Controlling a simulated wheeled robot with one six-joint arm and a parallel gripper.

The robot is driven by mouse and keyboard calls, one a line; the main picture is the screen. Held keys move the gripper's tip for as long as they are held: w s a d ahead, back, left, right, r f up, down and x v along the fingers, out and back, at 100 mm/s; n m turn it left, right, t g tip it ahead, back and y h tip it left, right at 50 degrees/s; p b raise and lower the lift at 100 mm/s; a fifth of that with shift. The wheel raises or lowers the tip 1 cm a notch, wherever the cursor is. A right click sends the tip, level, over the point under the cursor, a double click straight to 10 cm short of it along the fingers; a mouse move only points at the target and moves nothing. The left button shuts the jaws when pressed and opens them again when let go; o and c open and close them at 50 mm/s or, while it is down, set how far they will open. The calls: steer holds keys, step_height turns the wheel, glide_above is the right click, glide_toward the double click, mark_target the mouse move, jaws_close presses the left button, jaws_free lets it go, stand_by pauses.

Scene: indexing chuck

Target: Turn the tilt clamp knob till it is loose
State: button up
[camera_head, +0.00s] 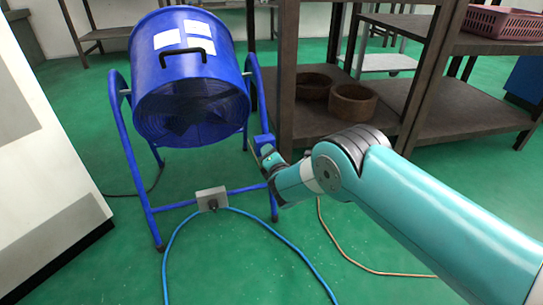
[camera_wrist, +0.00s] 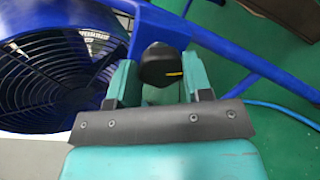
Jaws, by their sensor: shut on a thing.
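The tilt clamp knob (camera_wrist: 163,64) is black with a yellow mark and sits between the two jaws of my gripper (camera_wrist: 159,76) in the wrist view. My gripper is shut on it. In the head view my gripper (camera_head: 267,155) is at the right upright of the blue stand (camera_head: 124,140), and the knob there is hidden or too small to make out. The blue drum fan (camera_head: 190,75) hangs in the stand, with its dark grille (camera_head: 190,118) tipped down toward the front. The grille (camera_wrist: 62,75) also shows at the left of the wrist view.
A brown shelf unit (camera_head: 455,112) with round bowls (camera_head: 352,103) stands close behind my gripper. A grey box (camera_head: 212,200) sits on the stand's lower bar. A blue cable (camera_head: 285,236) and a tan cable (camera_head: 345,257) lie on the open green floor.

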stand_by(0.3)
steer(key=o, duration=0.9)
steer(key=shift+s, duration=0.1)
steer(key=p+v, duration=1.6)
steer(key=v, duration=0.1)
steer(key=shift+r, duration=0.1)
steer(key=shift+s, duration=0.1)
